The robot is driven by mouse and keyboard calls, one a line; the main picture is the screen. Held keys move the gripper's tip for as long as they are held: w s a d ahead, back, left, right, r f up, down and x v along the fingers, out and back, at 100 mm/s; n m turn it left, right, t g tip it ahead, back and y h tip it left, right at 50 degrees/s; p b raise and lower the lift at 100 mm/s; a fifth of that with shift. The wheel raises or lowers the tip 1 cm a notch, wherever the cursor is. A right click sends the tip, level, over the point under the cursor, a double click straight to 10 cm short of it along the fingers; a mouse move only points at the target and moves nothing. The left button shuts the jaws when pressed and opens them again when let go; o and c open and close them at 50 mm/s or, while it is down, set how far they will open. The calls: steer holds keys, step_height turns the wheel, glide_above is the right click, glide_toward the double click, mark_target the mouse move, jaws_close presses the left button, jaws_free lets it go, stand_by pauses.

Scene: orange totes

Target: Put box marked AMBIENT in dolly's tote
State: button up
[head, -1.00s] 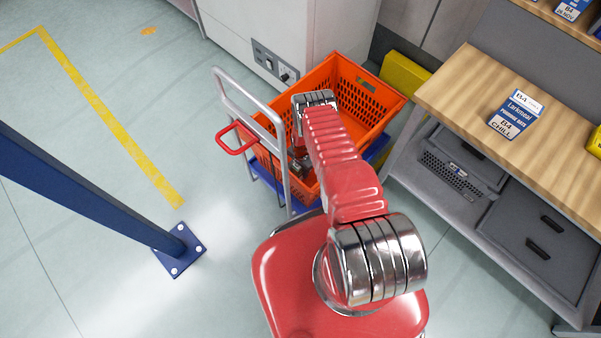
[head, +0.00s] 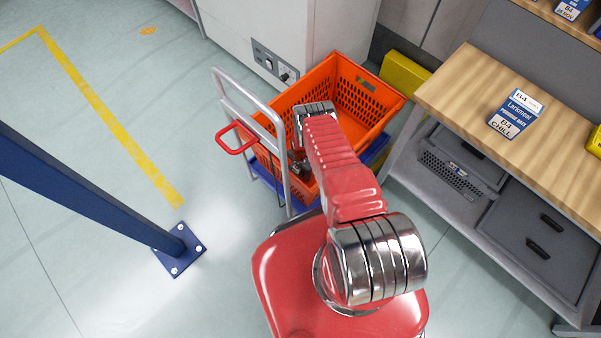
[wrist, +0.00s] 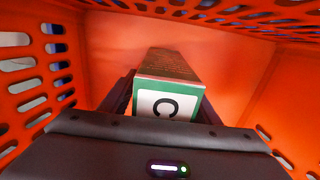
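The orange tote (head: 365,88) sits on the dolly (head: 228,108). My gripper (head: 302,165) is down inside the tote's near left part, partly hidden by my arm in the head view. In the wrist view a box (wrist: 168,68) with a brown top, green edges and a white label with a black "C" lies between my two fingers, which look shut on its sides. The word AMBIENT is not readable from here. Orange tote walls (wrist: 50,75) surround the box, and I cannot tell whether it touches the tote's floor.
A wooden-topped bench (head: 470,85) at right holds a blue and white box (head: 516,114) marked CHILL. Grey drawers (head: 535,240) are below it. A blue post (head: 100,195) stands at left. A white cabinet (head: 255,35) stands behind the dolly.

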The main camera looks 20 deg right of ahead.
steer(key=shift+r, duration=0.2)
steer(key=shift+r, duration=5.95)
